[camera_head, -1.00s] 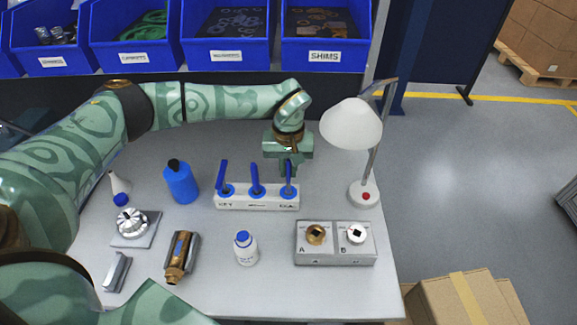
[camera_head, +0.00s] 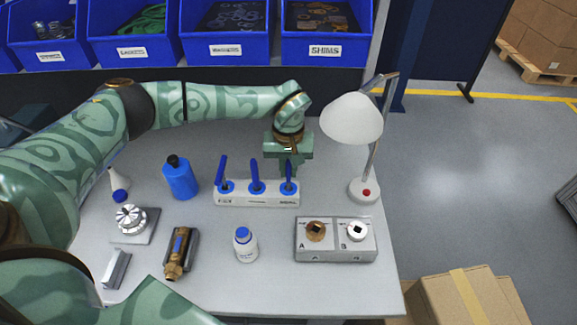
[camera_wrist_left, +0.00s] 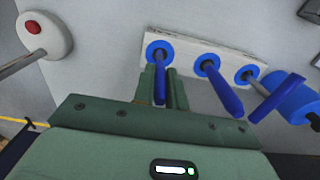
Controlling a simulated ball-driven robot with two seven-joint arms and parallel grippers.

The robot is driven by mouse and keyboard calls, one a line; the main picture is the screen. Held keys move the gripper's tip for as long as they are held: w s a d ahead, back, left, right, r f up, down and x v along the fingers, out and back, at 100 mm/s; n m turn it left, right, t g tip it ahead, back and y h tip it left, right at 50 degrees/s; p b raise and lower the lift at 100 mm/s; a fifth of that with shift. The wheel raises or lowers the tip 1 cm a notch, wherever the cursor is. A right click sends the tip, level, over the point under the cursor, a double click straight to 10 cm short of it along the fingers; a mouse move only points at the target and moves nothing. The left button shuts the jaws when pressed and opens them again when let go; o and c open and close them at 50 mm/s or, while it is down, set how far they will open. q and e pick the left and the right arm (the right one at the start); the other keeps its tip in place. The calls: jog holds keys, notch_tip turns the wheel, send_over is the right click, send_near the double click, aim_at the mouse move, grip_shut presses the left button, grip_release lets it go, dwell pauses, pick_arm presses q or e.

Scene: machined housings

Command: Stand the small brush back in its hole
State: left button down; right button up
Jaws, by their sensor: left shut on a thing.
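The small brush (camera_head: 289,186), a slim blue handle, stands upright at the right-hand hole of the white holder block (camera_head: 232,200) in the head view. My left gripper (camera_head: 288,170) is behind the block, its fingers shut on the brush handle. In the left wrist view the handle (camera_wrist_left: 159,88) lies between the two fingers (camera_wrist_left: 163,92), with its lower end at the blue-ringed hole. How deep it sits is hidden. Two other blue handles (camera_head: 256,176) (camera_head: 223,170) stand in the middle and left holes. My right gripper is not in view.
A white lamp (camera_head: 352,118) stands close right of the gripper. A blue bottle (camera_head: 180,178) is left of the block. A small white bottle (camera_head: 246,246) and a grey A/B fixture (camera_head: 336,252) are in front. Blue bins (camera_head: 325,52) line the back.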

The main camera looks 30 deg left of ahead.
pick_arm(q)
jog(key=shift+f, duration=0.5)
dwell(0.4)
jog(key=c, duration=1.3)
grip_release()
jog(key=shift+c, duration=0.2)
notch_tip(320, 180, up, 16)
jog(key=p, duration=0.1)
jog(key=shift+r+p, duration=0.15)
jog(key=shift+p, duration=0.15)
